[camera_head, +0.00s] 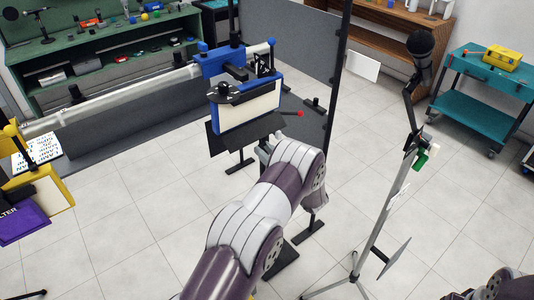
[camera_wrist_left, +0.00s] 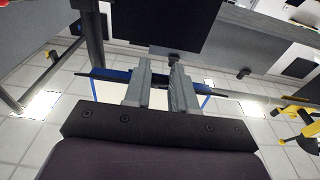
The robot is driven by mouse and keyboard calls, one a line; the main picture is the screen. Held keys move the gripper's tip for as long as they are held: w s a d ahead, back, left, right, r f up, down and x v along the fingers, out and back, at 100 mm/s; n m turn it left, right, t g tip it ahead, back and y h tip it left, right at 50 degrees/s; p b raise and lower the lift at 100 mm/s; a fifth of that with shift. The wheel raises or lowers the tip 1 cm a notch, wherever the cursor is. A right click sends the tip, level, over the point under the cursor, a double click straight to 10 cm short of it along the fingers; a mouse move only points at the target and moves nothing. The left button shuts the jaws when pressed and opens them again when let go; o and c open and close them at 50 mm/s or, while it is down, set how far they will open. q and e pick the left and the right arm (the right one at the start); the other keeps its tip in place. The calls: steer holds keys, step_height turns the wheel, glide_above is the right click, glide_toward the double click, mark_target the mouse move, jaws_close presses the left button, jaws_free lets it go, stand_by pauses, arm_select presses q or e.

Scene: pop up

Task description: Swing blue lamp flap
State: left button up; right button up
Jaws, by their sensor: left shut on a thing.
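The blue lamp (camera_head: 219,114) has a blue frame, a pale front and black flaps. It hangs under a blue clamp (camera_head: 222,60) on a pale horizontal bar. A dark lower flap (camera_head: 217,140) spreads below it, and a thin rod with a red tip sticks out to its right. My left gripper (camera_head: 270,143) is at the lamp's lower right, partly hidden by my own arm. In the left wrist view its fingers (camera_wrist_left: 158,88) are close around a dark flap edge (camera_wrist_left: 110,75), with the blue frame behind. My right gripper is out of view.
A black stand pole (camera_head: 336,85) rises right of the lamp. A light stand with a black round head (camera_head: 420,45) stands farther right. A yellow lamp (camera_head: 60,195) with a purple filter is at the left. A teal cart (camera_head: 480,105) is at the far right. Tiled floor lies open between.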

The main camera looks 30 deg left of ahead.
arm_select(q)
steer(key=shift+w+a+f+b, duration=0.25)
steer(key=shift+a+f+b, duration=0.1)
steer(key=shift+a+f, duration=0.3)
steer(key=shift+w+a+f+b, duration=0.2)
steer(key=shift+a+f+b, duration=0.05)
steer(key=shift+a+b, duration=0.2)
steer(key=shift+w+a+f+b, duration=0.15)
steer(key=shift+a+f+b, duration=0.05)
steer(key=shift+a+b, duration=0.25)
